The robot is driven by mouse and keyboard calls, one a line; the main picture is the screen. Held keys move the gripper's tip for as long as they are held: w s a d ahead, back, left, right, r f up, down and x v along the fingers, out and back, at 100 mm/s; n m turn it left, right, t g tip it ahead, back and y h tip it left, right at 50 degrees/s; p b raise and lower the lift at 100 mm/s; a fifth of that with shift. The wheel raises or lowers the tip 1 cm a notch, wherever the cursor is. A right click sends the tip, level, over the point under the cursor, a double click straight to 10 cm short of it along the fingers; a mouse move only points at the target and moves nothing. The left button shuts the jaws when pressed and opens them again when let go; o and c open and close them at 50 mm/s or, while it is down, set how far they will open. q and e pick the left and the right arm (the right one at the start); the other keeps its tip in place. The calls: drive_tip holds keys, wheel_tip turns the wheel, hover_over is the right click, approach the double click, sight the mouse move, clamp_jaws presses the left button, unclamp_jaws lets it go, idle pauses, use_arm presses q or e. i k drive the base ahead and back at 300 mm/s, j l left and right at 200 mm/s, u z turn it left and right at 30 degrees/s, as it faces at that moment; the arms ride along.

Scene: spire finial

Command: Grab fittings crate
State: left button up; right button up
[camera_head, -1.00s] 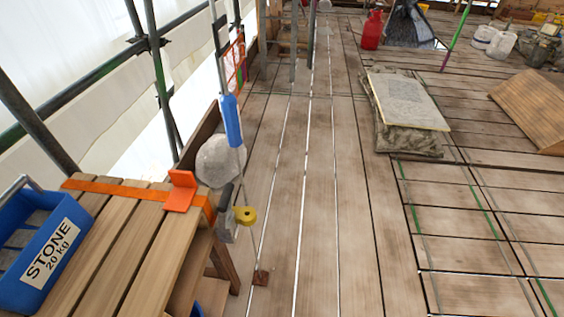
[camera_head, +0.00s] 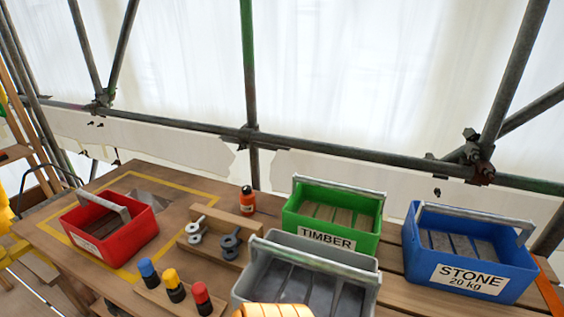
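No crate in view has a readable fittings label. A red crate (camera_head: 117,237) with a grey handle stands at the left of the wooden bench (camera_head: 60,225); its label is too small to read. A grey crate (camera_head: 345,292) with a metal handle stands at the front middle, partly cut off by the bottom edge, and no label on it shows. A green crate (camera_head: 362,241) marked TIMBER stands behind it. A blue crate (camera_head: 415,250) marked STONE 20 kg stands at the right. Neither of my grippers is in view.
Metal fittings (camera_head: 230,243) sit on a wooden block near an orange bottle (camera_head: 247,201). Blue, yellow and red-topped pegs (camera_head: 173,286) stand in front. An orange ribbed object (camera_head: 272,311) shows at the bottom edge. Scaffold tubes (camera_head: 240,133) and white sheeting lie behind the bench.

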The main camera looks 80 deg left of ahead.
sight(111, 227)
drive_tip(key=j+u, duration=0.1)
drive_tip(key=u, duration=3.85)
drive_tip(key=i+j+z, duration=0.25)
drive_tip(key=j+z, duration=0.2)
drive_tip(key=i+j+z, duration=0.25)
drive_tip(key=j, duration=0.2)
drive_tip(key=j+z, duration=0.25)
drive_tip(key=j, duration=0.05)
